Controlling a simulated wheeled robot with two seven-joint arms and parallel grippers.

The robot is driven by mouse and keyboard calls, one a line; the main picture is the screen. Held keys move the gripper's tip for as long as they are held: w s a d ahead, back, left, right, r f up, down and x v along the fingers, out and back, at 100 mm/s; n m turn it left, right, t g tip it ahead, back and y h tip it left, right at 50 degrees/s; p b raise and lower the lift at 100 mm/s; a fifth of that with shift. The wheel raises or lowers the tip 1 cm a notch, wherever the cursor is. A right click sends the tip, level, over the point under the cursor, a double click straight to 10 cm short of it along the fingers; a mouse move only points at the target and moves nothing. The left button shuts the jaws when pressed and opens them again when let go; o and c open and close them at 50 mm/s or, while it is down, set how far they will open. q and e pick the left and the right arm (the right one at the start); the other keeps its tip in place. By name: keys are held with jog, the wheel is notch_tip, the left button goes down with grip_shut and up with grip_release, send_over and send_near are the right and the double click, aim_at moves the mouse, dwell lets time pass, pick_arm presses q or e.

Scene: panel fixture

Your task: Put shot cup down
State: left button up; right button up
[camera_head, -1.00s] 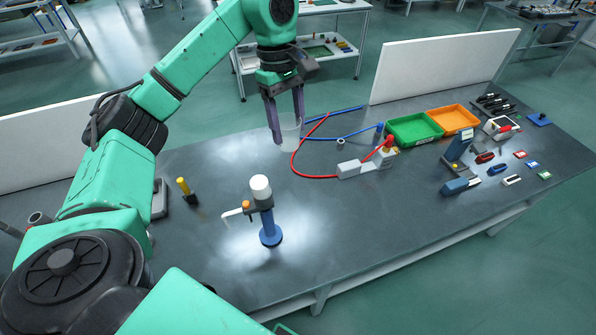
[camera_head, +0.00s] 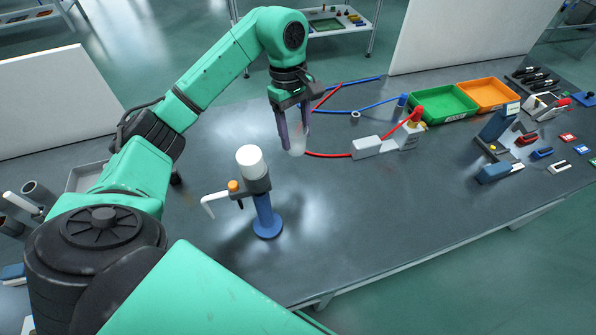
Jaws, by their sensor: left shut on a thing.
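My left gripper (camera_head: 294,146) points down over the middle of the table. It is shut on a small translucent shot cup (camera_head: 297,140), held upright between its two fingers. The cup's base looks close to the tabletop (camera_head: 370,215), but I cannot tell whether it touches. The cup is behind and to the right of a blue stand (camera_head: 266,218) with a white top. My right gripper is not in view.
Green (camera_head: 443,121) and orange (camera_head: 516,104) trays stand at the back right. The tabletop in front of the cup is clear.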

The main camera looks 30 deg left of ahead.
pick_arm(q)
notch_tip(320, 180, down, 13)
jog(key=shift+r+p, duration=0.1)
jog(key=shift+p, duration=1.15)
jog(key=shift+f, duration=0.2)
jog(key=shift+f+b, duration=0.1)
jog(key=shift+b, duration=0.25)
jog(key=o, duration=1.3)
jog(key=shift+r, duration=0.2)
